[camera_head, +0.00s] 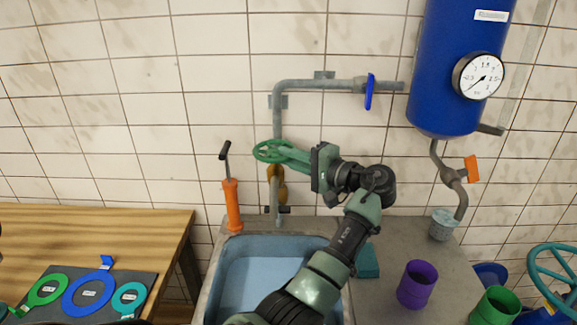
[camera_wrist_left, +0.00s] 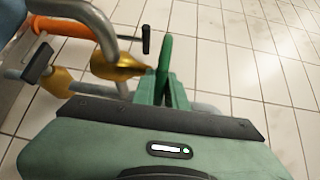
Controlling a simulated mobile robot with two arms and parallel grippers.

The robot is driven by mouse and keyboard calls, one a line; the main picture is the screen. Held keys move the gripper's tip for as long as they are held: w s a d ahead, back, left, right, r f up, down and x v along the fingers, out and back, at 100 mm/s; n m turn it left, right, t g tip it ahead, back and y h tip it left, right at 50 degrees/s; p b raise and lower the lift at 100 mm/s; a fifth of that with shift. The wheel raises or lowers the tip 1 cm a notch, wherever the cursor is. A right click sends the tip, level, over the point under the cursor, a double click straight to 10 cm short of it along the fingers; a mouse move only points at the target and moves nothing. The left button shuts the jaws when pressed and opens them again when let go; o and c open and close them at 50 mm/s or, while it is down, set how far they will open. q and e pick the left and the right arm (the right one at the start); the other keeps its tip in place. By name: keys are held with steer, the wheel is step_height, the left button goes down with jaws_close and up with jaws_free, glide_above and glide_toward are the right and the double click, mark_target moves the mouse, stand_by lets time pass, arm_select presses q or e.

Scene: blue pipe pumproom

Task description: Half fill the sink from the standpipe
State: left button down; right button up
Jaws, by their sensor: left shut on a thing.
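The standpipe (camera_head: 277,122) is a grey pipe on the tiled wall behind the sink, with a brass valve body (camera_head: 276,178) low on it. A green handwheel (camera_head: 262,151) sits at that valve. My left gripper (camera_head: 284,154) is shut on the handwheel's rim. In the left wrist view the wheel's green rim (camera_wrist_left: 165,54) stands between the fingers, beside the brass valve (camera_wrist_left: 117,66). The blue sink (camera_head: 226,266) is below, partly hidden by my left arm. I cannot tell whether water is in it. The pipe's outlet is not clearly visible. My right gripper is not in view.
An orange hand pump (camera_head: 232,205) stands at the sink's back left corner. A blue tank (camera_head: 455,65) with a gauge (camera_head: 479,75) hangs at right. A purple cup (camera_head: 417,285) and a green cup (camera_head: 494,306) stand right. A wooden table (camera_head: 100,228) is left.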

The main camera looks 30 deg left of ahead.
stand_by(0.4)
arm_select(q)
steer(key=c, duration=1.5)
jaws_free()
steer(key=shift+a, duration=0.1)
steer(key=shift+o, duration=0.2)
steer(key=d+b, duration=0.3)
steer(key=d, duration=0.4)
steer(key=shift+s+d+r, duration=0.25)
steer(key=shift+s+d, duration=0.1)
